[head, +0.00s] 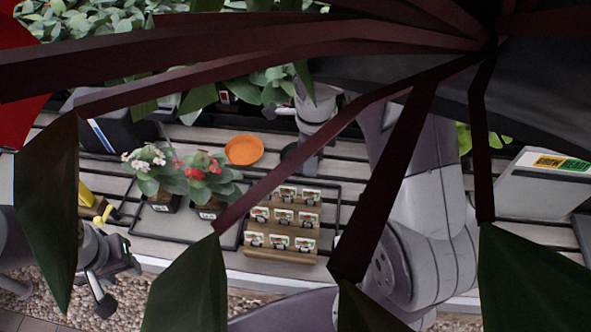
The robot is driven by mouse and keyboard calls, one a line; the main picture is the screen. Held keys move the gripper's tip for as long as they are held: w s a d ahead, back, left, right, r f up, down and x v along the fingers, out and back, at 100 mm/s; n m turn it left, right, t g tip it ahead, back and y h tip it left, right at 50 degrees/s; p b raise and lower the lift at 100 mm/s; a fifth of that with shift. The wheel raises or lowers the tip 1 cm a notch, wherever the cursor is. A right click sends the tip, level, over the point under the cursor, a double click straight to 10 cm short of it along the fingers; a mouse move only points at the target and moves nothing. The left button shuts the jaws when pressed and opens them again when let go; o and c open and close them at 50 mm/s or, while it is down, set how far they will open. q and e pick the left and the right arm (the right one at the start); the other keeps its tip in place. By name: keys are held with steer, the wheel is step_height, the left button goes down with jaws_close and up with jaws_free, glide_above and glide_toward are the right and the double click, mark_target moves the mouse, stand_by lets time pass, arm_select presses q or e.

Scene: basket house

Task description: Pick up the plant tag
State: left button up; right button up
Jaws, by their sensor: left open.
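Several small plant tags (305,244), white with red and green pictures, stand in rows on a stepped wooden holder (262,251) on the slatted table. I cannot tell which one the task means. My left gripper (118,283) is open at the table's front left edge, left of the holder and apart from it. My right gripper (303,160) is behind the holder, near the orange dish, pointing down. Its fingers are dark and small, so I cannot tell whether they are open. Dark red stems and large leaves hang close to the camera and cover parts of the view.
Two potted flowers, one white (149,166) and one red (203,175), stand on a black-framed tray left of the holder. An orange dish (244,150) lies behind. A yellow-handled tool (103,213) is near my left gripper. A sign box (545,185) stands at right.

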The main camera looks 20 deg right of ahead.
steer(key=f, duration=0.8)
steer(key=s+f, duration=0.1)
steer(key=f, duration=0.3)
steer(key=shift+d+f, duration=0.1)
steer(key=shift+f, duration=0.1)
jaws_close()
